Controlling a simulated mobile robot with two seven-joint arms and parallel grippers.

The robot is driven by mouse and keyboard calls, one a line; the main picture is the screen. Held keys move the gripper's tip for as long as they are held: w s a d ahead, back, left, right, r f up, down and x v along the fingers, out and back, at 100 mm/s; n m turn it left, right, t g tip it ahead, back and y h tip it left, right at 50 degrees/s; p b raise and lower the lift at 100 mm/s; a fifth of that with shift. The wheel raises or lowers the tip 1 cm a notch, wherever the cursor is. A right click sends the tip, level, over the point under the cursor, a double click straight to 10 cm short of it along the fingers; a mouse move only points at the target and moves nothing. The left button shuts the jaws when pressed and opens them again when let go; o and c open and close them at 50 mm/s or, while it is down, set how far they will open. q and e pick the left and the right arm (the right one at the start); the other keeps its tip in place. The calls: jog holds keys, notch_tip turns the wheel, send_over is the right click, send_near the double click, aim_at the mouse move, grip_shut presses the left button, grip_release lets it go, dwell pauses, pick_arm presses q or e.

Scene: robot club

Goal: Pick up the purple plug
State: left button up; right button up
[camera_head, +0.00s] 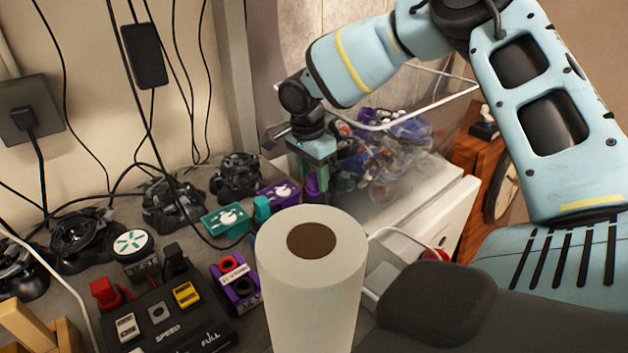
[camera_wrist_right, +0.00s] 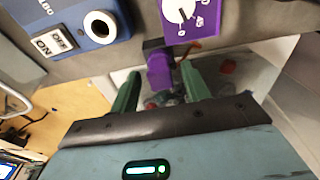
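The purple plug (camera_wrist_right: 159,72) shows in the wrist view between the two green fingertips of my right gripper (camera_wrist_right: 160,85), with gaps on both sides. It sticks out from near a purple dial box (camera_wrist_right: 184,15). In the head view, part of the purple plug (camera_head: 312,186) shows below my right gripper (camera_head: 311,170), beside the purple dial box (camera_head: 279,194). The right gripper is open and does not appear to touch the plug. A white paper roll hides the area just below in the head view. My left gripper is in neither view.
The white paper roll (camera_head: 312,285) stands in front of the gripper area. A teal dial box (camera_head: 226,220), a teal plug (camera_head: 261,209) and a black switch panel (camera_head: 165,322) lie left. A clear bin (camera_head: 395,145) of mixed parts is behind. A blue switch box (camera_wrist_right: 88,25) is near.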

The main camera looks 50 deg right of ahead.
aim_at(315, 177)
jog(key=c, duration=0.9)
jog(key=shift+r, duration=0.15)
jog(key=shift+r, duration=0.3)
jog(key=r, duration=0.2)
jog(key=shift+s+a+r+b, duration=0.1)
jog(key=shift+s+r+b, duration=0.2)
jog(key=shift+r+b, duration=0.05)
jog(key=s+a, duration=0.1)
jog(key=s, duration=0.6)
jog(key=s+a+r, duration=0.1)
jog(key=s+a, duration=0.1)
jog(key=s, duration=0.6)
jog(key=shift+a+r, duration=0.15)
jog(key=shift+a, duration=0.1)
